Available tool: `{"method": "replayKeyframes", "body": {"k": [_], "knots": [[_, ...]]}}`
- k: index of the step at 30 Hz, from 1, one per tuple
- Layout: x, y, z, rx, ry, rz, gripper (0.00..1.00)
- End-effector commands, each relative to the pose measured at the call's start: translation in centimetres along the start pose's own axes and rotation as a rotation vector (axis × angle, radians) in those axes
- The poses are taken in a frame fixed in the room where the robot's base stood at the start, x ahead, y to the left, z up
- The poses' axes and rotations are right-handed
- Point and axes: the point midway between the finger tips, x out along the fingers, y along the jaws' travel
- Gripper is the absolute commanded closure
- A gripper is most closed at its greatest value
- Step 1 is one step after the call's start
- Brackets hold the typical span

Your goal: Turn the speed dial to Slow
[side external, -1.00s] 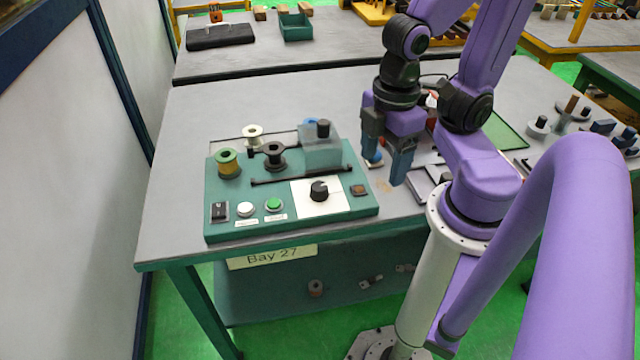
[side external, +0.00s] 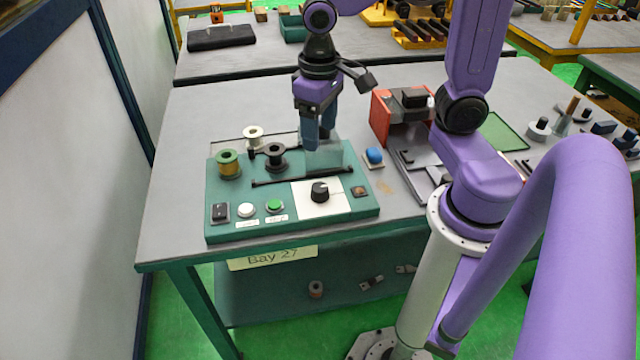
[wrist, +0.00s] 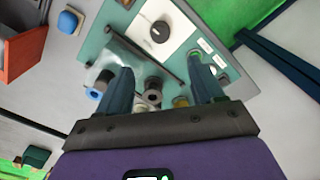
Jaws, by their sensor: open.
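The speed dial is a black knob (side external: 319,191) on a white plate (side external: 334,205) at the front right of the green panel (side external: 225,222). It also shows in the wrist view as a black knob (wrist: 160,31) on white, near the top. The lettering around it is too small to read. My gripper (side external: 318,142) is above the back of the panel, over the clear block (side external: 325,158), behind the dial and apart from it. In the wrist view its two fingers (wrist: 160,85) are spread wide, with nothing held between them.
The panel carries spools (side external: 228,162), a black rod (side external: 300,176), a green button (side external: 274,205), a white button (side external: 245,209) and a black switch (side external: 220,211). A blue knob (side external: 374,156) and a red box (side external: 392,112) stand to the right. Table is clear left of the panel.

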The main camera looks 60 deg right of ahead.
Motion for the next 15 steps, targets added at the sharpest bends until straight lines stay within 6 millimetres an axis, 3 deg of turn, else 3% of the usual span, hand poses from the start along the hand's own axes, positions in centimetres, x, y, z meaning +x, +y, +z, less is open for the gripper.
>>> {"method": "replayKeyframes", "body": {"k": [6, 15], "knots": [[4.2, 0.1, 0.2, -0.001, -0.006, 0.004, 0.33], [8.8, 0.1, 0.1, -0.001, -0.004, 0.003, 0.33]]}}
